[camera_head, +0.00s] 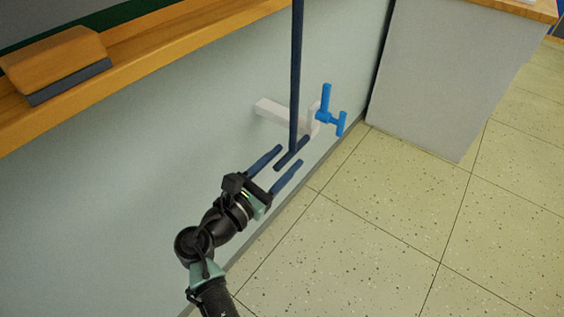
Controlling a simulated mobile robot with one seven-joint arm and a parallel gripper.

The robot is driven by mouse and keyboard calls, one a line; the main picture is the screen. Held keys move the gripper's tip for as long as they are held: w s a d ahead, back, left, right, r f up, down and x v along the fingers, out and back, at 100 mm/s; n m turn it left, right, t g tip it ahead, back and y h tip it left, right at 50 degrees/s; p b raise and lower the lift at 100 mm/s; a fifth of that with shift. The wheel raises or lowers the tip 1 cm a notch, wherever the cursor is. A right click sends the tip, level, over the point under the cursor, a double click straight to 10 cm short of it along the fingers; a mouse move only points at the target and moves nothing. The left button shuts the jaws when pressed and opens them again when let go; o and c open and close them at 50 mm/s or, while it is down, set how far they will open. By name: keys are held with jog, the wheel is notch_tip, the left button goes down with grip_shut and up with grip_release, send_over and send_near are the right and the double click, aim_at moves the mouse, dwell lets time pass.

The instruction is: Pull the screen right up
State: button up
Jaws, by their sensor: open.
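A dark blue rod (296,75) hangs upright in front of the pale wall and runs out of the top of the view. Its lower end carries a short dark crossbar (283,162). My gripper (290,155) is open, with its two blue fingers pointing up and right, on either side of the crossbar in the picture. I cannot tell whether they touch it or how deep it sits between them. A grey surface (70,12) with a dark green strip below it shows at the top left; I cannot tell whether it is the screen.
A blue crank-like handle (326,117) on a white bracket (270,108) juts from the wall, just right of the rod. A wooden ledge (180,45) with an eraser (55,62) runs along the upper left. A grey cabinet (430,75) stands right; the tiled floor (400,230) is clear.

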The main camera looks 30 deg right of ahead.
jog(key=shift+c, duration=0.3)
grip_shut()
dwell(1.1)
